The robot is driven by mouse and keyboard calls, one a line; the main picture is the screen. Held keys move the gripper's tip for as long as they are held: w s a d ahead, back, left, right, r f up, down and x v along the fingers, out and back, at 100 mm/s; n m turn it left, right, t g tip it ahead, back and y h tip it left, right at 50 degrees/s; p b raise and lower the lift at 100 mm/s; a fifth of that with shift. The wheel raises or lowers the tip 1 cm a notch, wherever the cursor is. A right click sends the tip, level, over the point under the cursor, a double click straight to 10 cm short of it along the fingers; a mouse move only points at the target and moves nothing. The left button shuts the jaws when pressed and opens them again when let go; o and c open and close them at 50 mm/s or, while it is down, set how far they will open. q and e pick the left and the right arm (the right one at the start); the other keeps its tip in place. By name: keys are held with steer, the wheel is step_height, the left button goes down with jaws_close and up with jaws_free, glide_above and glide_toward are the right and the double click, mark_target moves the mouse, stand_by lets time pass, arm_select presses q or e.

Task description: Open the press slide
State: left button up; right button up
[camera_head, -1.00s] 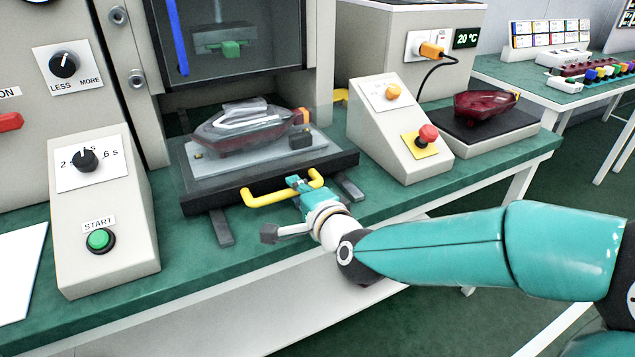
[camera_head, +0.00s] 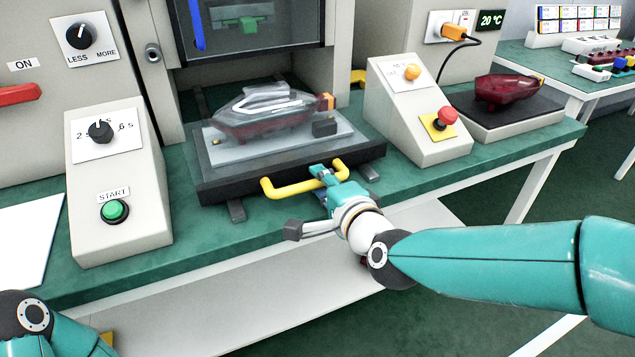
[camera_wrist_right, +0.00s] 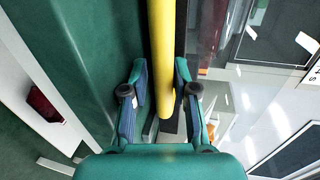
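The press slide (camera_head: 215,183) is a dark plate with a light top, partly out of the press opening on short rails. A tail lamp with a clear grey housing over a red body (camera_head: 262,115) sits on it. Its yellow handle (camera_head: 290,189) runs along the front. My right gripper (camera_head: 325,178) is at the handle's right part.
A sloped box with a green START button (camera_head: 115,211) stands left of the slide. A box with a red button (camera_head: 446,116) stands close on the right. Behind it, a red lamp (camera_head: 508,90) rests on a dark pad.

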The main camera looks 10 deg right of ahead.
steer(key=shift+r, duration=0.1)
steer(key=shift+s+r, duration=0.1)
steer(key=shift+s, duration=0.2)
steer(key=v, duration=1.1)
steer(key=shift+s, duration=0.2)
